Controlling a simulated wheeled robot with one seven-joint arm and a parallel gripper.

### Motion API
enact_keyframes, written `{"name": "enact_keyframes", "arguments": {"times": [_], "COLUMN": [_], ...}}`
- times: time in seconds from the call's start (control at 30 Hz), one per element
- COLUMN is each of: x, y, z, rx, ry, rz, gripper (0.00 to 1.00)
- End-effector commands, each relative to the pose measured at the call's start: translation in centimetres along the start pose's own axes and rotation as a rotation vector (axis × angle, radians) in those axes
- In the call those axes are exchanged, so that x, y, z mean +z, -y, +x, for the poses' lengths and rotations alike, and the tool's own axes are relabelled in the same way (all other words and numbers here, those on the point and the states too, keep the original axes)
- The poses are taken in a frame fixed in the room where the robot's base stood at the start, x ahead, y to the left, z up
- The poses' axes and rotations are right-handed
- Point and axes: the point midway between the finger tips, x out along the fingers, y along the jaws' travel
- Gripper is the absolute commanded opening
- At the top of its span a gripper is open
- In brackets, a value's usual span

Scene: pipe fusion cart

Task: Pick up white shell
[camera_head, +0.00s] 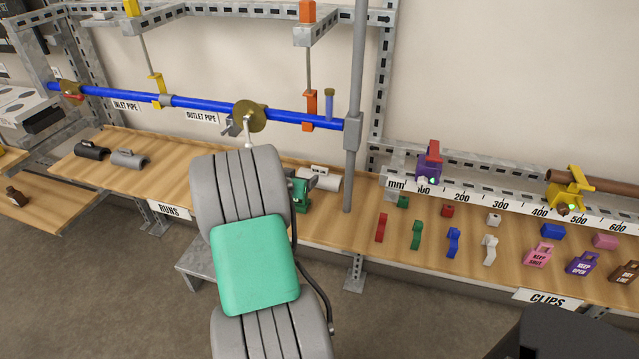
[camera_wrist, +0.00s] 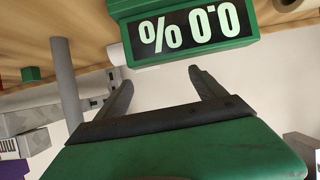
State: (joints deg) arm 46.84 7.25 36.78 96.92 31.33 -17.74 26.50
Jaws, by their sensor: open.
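The white shell (camera_head: 319,179) lies on the wooden shelf in the head view, right of my arm, with its left part hidden behind a green device (camera_head: 300,192). My arm covers most of the middle of the head view, and my gripper's jaws cannot be made out there. In the wrist view my gripper (camera_wrist: 159,78) is open, with two dark fingers apart and nothing between them. A green box with a "0.0 %" display (camera_wrist: 190,27), upside down, is just beyond the fingertips. I cannot clearly pick out the white shell in the wrist view.
A black shell (camera_head: 91,150) and a grey shell (camera_head: 128,159) sit on the left shelf. A blue pipe (camera_head: 200,104) runs above. A grey upright post (camera_head: 355,100) stands right of the white shell. Several coloured clips and tags fill the right shelf.

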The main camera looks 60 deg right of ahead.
Motion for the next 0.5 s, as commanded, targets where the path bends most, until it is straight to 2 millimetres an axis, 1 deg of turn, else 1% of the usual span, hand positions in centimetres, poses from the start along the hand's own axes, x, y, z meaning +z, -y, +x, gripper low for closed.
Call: {"name": "enact_keyframes", "arguments": {"times": [0.03,0.1,0.13,0.37,0.5], "x": [0.2,-0.1,-0.2,-0.4,-0.4], "y": [-1.7,-2.9,-3.1,-3.2,-3.1], "z": [1.4,2.5,2.9,5.9,8.4], "rx": [0.027,0.045,0.048,0.047,0.046], "ry": [-0.028,-0.058,-0.062,-0.062,-0.063], "rz": [0.013,0.023,0.024,0.024,0.024], "gripper": [0.8,0.8,0.8,0.8,0.8]}}
